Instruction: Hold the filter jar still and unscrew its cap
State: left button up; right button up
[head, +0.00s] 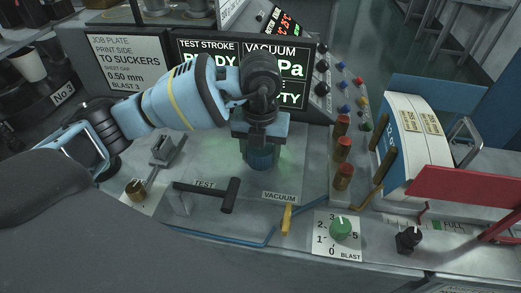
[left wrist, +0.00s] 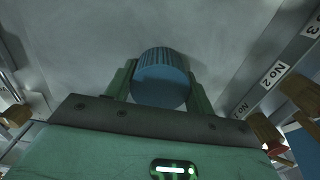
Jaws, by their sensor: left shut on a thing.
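The filter jar's blue cap (left wrist: 160,80) shows in the left wrist view as a round piece with a ribbed side and a smooth face. My left gripper (head: 261,146) comes down from above, over the console, in the head view. Its two green fingers stand on either side of the blue piece in the left wrist view, shut on it. In the head view only a blue-green part (head: 261,160) shows below the gripper. The jar body cannot be told apart from the cap. My right gripper is not in view.
A display panel (head: 293,100) stands close behind the gripper. A black T-shaped handle (head: 230,195) by the TEST label lies in front.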

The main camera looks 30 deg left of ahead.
pick_arm(q)
jog(key=shift+f, duration=0.1)
jog(key=o, duration=1.1)
jog(key=shift+c, duration=0.2)
notch_tip(320, 180, up, 12)
jog(key=shift+r+p, duration=0.2)
jog(key=shift+p, duration=0.15)
jog(key=shift+f, duration=0.1)
